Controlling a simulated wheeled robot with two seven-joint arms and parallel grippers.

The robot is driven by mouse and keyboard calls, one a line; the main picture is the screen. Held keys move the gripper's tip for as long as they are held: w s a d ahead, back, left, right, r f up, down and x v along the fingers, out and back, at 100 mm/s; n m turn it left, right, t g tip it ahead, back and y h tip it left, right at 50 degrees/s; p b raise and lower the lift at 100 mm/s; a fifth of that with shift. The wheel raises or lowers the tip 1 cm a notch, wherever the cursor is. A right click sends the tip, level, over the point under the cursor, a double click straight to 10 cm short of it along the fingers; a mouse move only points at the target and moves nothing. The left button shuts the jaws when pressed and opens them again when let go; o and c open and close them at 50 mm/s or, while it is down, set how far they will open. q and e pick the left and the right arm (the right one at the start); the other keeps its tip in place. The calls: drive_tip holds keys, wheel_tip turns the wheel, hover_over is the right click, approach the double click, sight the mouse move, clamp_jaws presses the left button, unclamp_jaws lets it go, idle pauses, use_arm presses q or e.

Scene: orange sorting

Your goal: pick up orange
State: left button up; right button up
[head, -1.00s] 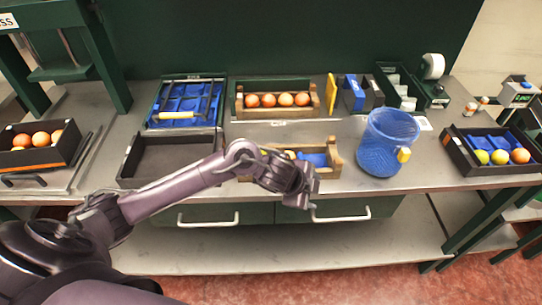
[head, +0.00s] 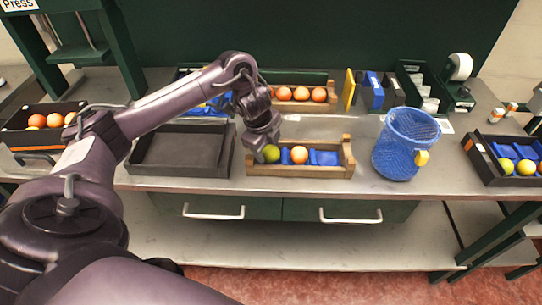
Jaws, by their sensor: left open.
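An orange (head: 299,154) sits in the front wooden crate (head: 300,172), which has a blue liner (head: 325,158) on its right side. A green-yellow fruit (head: 271,153) sits left of the orange in the same crate. My left gripper (head: 259,150) is open, pointing down at the crate's left end, right beside the green-yellow fruit. I cannot tell whether it touches the fruit. Several oranges (head: 301,94) lie in the back wooden crate, partly behind my arm. My right gripper is not in view.
A blue mesh basket (head: 402,145) with a yellow tag stands right of the front crate. An empty black tray (head: 180,150) lies to its left. Dark boxes of fruit stand at the far left (head: 40,121) and far right (head: 505,160). A yellow panel (head: 349,89) stands behind.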

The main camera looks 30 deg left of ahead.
use_arm(q)
drive_tip(key=x, duration=0.3)
drive_tip(key=shift+s+r, duration=0.1)
drive_tip(key=c, duration=0.8)
drive_tip(key=shift+r, duration=0.1)
